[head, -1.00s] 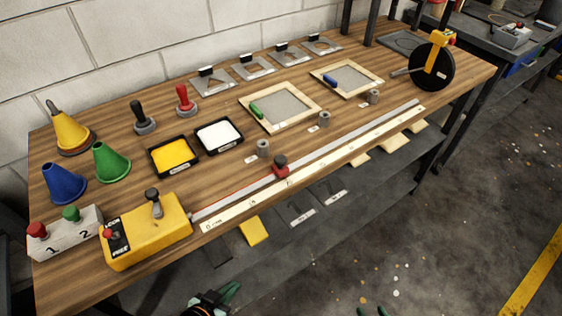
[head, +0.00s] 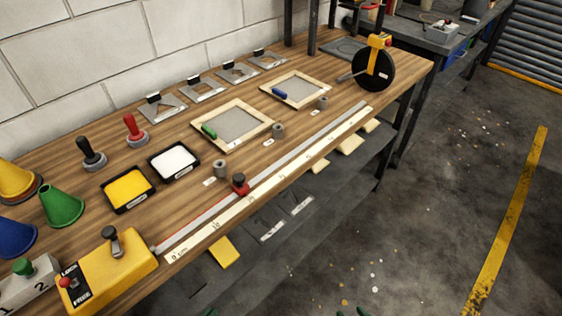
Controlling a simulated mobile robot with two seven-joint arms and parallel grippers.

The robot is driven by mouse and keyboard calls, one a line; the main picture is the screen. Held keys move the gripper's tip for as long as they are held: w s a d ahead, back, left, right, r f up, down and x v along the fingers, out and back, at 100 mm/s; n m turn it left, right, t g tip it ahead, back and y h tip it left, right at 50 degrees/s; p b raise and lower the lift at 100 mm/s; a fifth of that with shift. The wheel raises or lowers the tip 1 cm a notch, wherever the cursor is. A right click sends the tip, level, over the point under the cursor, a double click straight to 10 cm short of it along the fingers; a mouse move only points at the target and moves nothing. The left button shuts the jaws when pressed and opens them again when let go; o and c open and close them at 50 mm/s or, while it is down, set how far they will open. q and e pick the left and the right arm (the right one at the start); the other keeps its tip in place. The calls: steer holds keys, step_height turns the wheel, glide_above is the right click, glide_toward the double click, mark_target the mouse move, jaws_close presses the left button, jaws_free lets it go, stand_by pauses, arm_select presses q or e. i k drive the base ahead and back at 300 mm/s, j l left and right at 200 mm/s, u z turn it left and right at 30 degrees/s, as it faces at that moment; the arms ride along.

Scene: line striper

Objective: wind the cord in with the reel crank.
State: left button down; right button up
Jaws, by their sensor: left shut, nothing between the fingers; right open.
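A thin red cord (head: 195,225) runs from the box along the grey rail to a red slider (head: 240,184) with a dark knob. My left gripper (head: 212,311) shows only a green fingertip at the bottom edge, shut and empty, apart from the bench. My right gripper (head: 353,312) shows two separated green fingertips at the bottom edge, open and empty.
A black wheel (head: 375,72) with a yellow bracket stands at the far right end. Cones (head: 62,205), paint trays (head: 127,189), framed screens (head: 232,126) and stencils crowd the bench (head: 75,158). The numbered button box (head: 28,281) adjoins the yellow box. Floor at right is clear.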

mark_target(109, 232)
steer(key=k+l+u, duration=0.1)
steer(key=u, duration=1.4)
